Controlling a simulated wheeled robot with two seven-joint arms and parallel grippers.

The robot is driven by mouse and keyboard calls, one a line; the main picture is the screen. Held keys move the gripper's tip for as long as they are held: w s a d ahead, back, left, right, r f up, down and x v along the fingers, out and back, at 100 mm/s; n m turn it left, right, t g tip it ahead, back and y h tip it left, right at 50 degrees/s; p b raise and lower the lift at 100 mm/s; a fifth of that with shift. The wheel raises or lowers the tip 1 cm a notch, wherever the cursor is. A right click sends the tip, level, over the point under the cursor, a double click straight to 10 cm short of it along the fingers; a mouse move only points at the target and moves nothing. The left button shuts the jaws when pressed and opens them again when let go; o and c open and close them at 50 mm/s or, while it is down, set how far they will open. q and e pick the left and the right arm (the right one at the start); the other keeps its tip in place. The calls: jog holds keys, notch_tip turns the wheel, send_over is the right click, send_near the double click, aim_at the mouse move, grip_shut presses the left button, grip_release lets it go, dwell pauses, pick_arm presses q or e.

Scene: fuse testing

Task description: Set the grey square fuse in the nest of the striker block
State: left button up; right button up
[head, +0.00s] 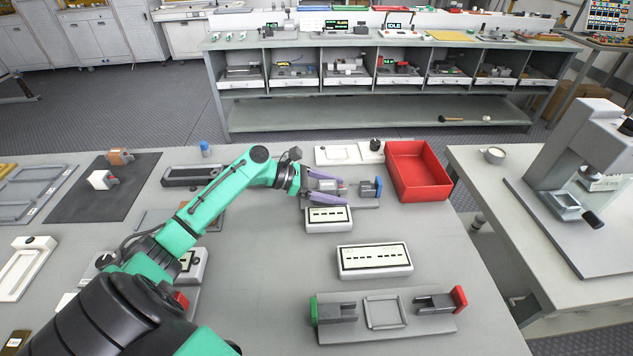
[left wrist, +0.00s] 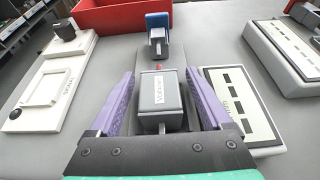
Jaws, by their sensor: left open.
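A grey square fuse with a white printed label (left wrist: 160,90) lies between the two purple fingers of my left gripper (left wrist: 160,100). The fingers are open, with a visible gap on each side of it. In the head view my left gripper (head: 328,190) is low over a grey fixture that has a blue-ended block (head: 371,187) at its right end. The wrist view shows this blue-ended block (left wrist: 158,28) ahead of the fuse, with a small red spot between them. I cannot tell whether the fuse is seated in a nest. My right gripper is not in view.
A red bin (head: 418,172) stands right of the gripper, and a white panel (head: 350,153) lies behind it. White display boxes (head: 374,261) stand in front. A fixture with green and red ends (head: 383,318) lies at the table's front. A press (head: 590,150) stands on the right table.

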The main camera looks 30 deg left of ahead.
pick_arm(q)
jog(key=v, duration=1.4)
jog(key=shift+s+d, duration=0.1)
